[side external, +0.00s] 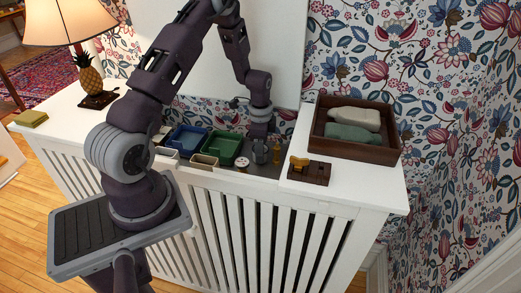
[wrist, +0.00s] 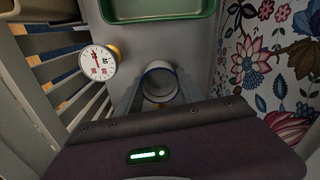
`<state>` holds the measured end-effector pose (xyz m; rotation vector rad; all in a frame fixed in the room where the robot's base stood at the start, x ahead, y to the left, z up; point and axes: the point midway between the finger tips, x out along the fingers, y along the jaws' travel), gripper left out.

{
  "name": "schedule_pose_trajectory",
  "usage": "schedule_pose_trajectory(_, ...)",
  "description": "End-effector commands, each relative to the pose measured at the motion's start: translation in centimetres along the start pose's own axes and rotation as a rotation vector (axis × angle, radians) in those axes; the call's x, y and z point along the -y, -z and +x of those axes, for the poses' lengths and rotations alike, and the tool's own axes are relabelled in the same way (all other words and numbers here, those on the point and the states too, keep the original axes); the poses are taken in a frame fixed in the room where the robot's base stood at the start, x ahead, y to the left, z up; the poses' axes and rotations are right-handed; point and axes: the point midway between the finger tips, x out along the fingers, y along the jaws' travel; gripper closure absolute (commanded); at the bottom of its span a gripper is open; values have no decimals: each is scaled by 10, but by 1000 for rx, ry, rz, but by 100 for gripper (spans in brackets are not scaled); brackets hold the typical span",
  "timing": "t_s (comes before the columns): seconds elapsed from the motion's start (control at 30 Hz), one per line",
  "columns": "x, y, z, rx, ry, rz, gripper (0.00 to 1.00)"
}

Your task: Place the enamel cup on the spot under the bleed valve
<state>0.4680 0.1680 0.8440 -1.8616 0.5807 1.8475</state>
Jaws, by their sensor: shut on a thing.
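The enamel cup (wrist: 161,84) is white with a blue rim and shows in the wrist view between my fingers. My gripper (wrist: 160,98) is shut on it, and its mouth faces the camera. In the side view my gripper (side external: 261,156) points down, low in the grey recess of the white cover; the cup is hard to make out there. A small brass fitting (side external: 277,153), perhaps the bleed valve, stands just right of my gripper in the side view. I cannot make out the spot under it.
A round white dial (wrist: 98,62) stands close beside the cup; it also shows in the side view (side external: 242,163). A green tray (side external: 224,148) and a blue tray (side external: 187,139) lie left. A dark block with a yellow piece (side external: 308,171) and a wooden tray (side external: 393,153) are right.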

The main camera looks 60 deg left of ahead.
Motion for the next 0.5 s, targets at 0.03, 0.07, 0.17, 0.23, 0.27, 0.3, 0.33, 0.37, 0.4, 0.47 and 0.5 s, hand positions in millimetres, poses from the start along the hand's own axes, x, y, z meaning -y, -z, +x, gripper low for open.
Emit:
schedule_pose_trajectory(0.03, 0, 0, 0, 0, 0, 0, 100)
schedule_pose_trajectory(0.07, 0, 0, 1, 0, 0, 0, 100)
schedule_pose_trajectory(0.17, 0, 0, 2, 0, 0, 0, 46)
schedule_pose_trajectory(0.23, 0, 0, 2, 0, 0, 0, 34)
schedule_pose_trajectory(0.27, 0, 0, 2, 0, 0, 0, 34)
schedule_pose_trajectory(0.3, 0, 0, 2, 0, 0, 0, 34)
schedule_pose_trajectory(0.33, 0, 0, 2, 0, 0, 0, 34)
schedule_pose_trajectory(0.37, 0, 0, 2, 0, 0, 1, 34)
schedule_pose_trajectory(0.4, 0, 0, 2, 0, 0, 1, 34)
schedule_pose_trajectory(0.47, 0, 0, 2, 0, 0, 1, 34)
schedule_pose_trajectory(0.5, 0, 0, 2, 0, 0, 1, 34)
